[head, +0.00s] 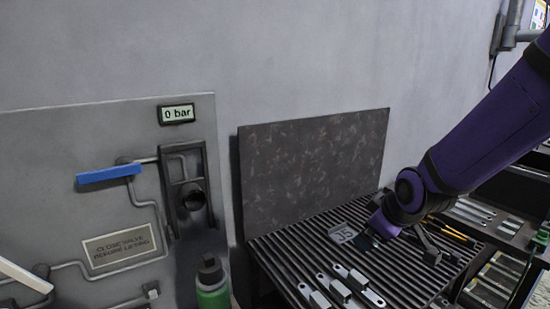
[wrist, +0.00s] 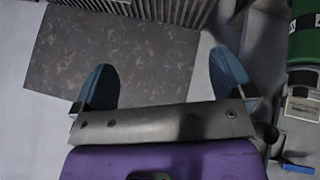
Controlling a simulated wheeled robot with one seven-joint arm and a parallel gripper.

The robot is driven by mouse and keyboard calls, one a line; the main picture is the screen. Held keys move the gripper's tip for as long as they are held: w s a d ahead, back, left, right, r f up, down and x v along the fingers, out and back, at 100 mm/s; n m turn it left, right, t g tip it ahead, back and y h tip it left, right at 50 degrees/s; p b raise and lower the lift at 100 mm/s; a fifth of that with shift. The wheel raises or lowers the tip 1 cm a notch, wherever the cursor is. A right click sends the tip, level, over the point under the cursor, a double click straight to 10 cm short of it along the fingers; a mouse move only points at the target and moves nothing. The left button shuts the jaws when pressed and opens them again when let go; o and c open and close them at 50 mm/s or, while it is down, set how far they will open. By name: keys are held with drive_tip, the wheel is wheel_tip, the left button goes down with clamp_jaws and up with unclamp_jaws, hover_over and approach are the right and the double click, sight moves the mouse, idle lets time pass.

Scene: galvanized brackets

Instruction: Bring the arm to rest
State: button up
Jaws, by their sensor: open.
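My purple arm (head: 480,145) reaches in from the right in the head view, bent at a dark joint. My gripper (head: 370,238) is low over the ribbed rack (head: 291,267), in front of the mottled dark panel (head: 310,165); its fingers are small and partly hidden there. In the wrist view my gripper (wrist: 164,80) shows two blue fingertips spread wide apart with nothing held between them. The mottled panel (wrist: 110,50) and the ribbed rack's edge (wrist: 155,10) lie beyond them.
Galvanized brackets (head: 353,283) lie on the rack, with a tag marked J5 (head: 345,236) near the gripper. Trays (head: 487,215) stand at right.

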drive_tip(key=s+d+r+m+g, duration=0.1)
drive_tip(key=s+d+r+m, duration=0.3)
drive_tip(key=s+r, duration=0.3)
drive_tip(key=s+d+r+m+h, duration=0.1)
drive_tip(key=s+d+r+m, duration=0.3)
drive_tip(key=s+r, duration=0.4)
drive_tip(key=s+m, duration=0.1)
drive_tip(key=s, duration=0.5)
drive_tip(key=shift+s+d+r+g, duration=0.15)
drive_tip(key=shift+s+r+g, duration=0.05)
drive_tip(key=shift+g, duration=0.2)
